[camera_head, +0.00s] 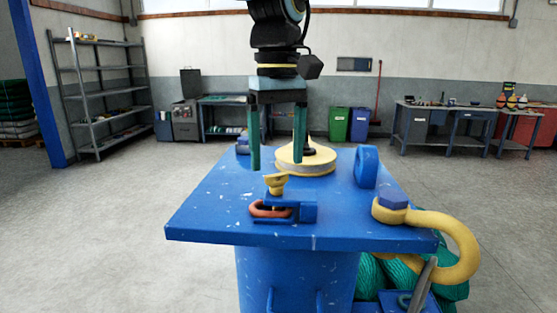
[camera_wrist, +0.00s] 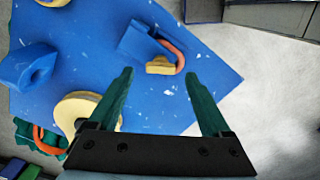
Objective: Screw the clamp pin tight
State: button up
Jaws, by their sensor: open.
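The yellow clamp pin (camera_head: 277,184) stands upright with a flat, wing-like head over a small blue clamp (camera_head: 308,212) near the front edge of the blue stand top (camera_head: 210,205). An orange-red link (camera_head: 268,210) sits in the clamp's mouth. My gripper (camera_head: 279,165) is open and empty, its two green fingers pointing down above the top. In the wrist view, the pin's head (camera_wrist: 160,66) shows in the gap between the fingertips (camera_wrist: 159,74), seemingly beyond them. The fingers look apart from the pin. The pin's threaded part is mostly hidden.
A yellow disc (camera_head: 305,164) lies behind the clamp, close to my right finger. A blue lug (camera_head: 366,167) stands to the right, and a yellow shackle (camera_head: 440,228) hangs over the right corner. The top's left part is clear.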

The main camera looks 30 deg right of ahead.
aim_at(277, 175)
jog(key=shift+f, duration=1.6)
grip_shut()
